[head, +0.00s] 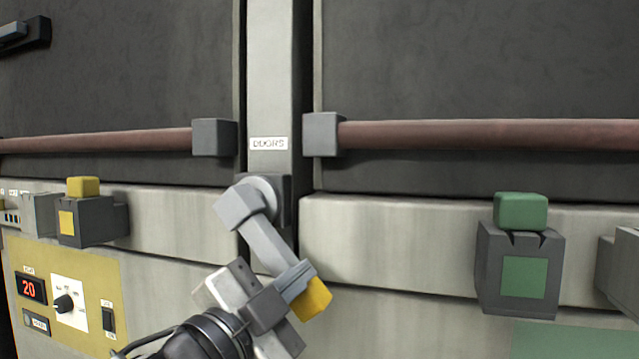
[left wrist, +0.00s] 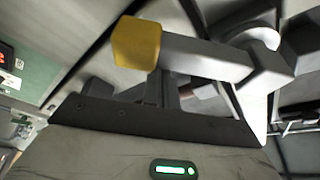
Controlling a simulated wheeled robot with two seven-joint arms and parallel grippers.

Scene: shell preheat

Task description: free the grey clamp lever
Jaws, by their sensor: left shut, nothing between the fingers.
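The grey clamp lever (head: 268,244) hangs from its round pivot on the centre post below the "DOORS" label. It slants down to the right and ends in a yellow tip (head: 315,298). In the left wrist view, the lever (left wrist: 205,60) and its yellow tip (left wrist: 136,43) lie across the picture in front of my fingers. My left gripper (head: 262,298) is at the lever's lower end, close to the yellow tip. It is shut with nothing held; I cannot tell whether it touches the lever. My right gripper is in neither view.
Two dark doors with reddish bars (head: 490,134) flank the post (head: 270,80). A dark block with a green top (head: 520,212) sits right, and one with a yellow top (head: 83,187) left. A control panel with a red "20" display (head: 30,289) is lower left.

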